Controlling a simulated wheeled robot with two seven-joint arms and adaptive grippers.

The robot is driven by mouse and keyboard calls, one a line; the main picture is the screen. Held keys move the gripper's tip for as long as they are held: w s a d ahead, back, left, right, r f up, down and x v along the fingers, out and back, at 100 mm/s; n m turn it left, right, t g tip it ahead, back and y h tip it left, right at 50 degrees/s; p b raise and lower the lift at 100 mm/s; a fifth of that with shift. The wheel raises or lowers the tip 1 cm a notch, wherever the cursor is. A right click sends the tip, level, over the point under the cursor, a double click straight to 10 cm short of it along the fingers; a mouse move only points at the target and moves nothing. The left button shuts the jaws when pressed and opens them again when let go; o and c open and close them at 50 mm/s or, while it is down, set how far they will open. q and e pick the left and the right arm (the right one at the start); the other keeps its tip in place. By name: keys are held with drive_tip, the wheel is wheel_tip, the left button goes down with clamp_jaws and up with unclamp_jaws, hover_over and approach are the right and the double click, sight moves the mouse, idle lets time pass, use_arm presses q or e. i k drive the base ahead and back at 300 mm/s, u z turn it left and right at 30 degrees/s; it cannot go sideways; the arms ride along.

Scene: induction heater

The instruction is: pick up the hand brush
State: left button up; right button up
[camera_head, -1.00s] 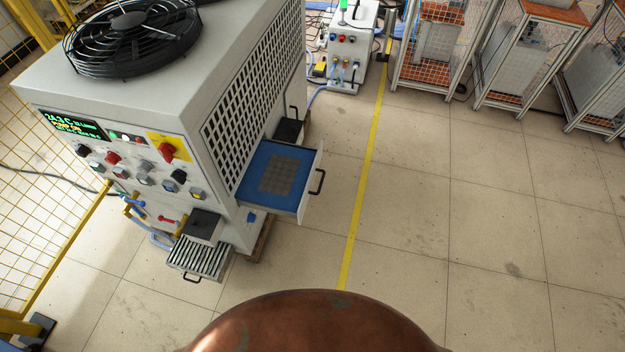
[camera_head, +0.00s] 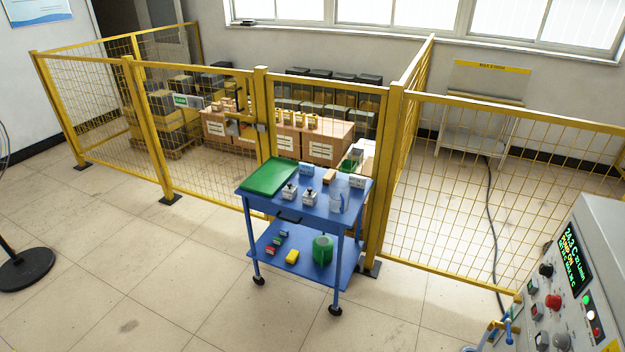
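A small tan, wood-coloured item (camera_head: 329,177) lies on the top shelf of the blue cart (camera_head: 265,204), toward its back. It may be the hand brush, but it is too small to tell and no bristles show clearly. Neither of my grippers is in view.
The cart also holds a green tray (camera_head: 270,178), a clear beaker (camera_head: 338,203) and, on its lower shelf, a green container (camera_head: 322,249). Yellow mesh fence (camera_head: 470,200) stands behind it. The grey heater cabinet (camera_head: 590,260) is at right. Floor (camera_head: 150,270) in front is clear.

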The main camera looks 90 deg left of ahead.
sight(331, 174)
drive_tip(key=u, duration=2.85)
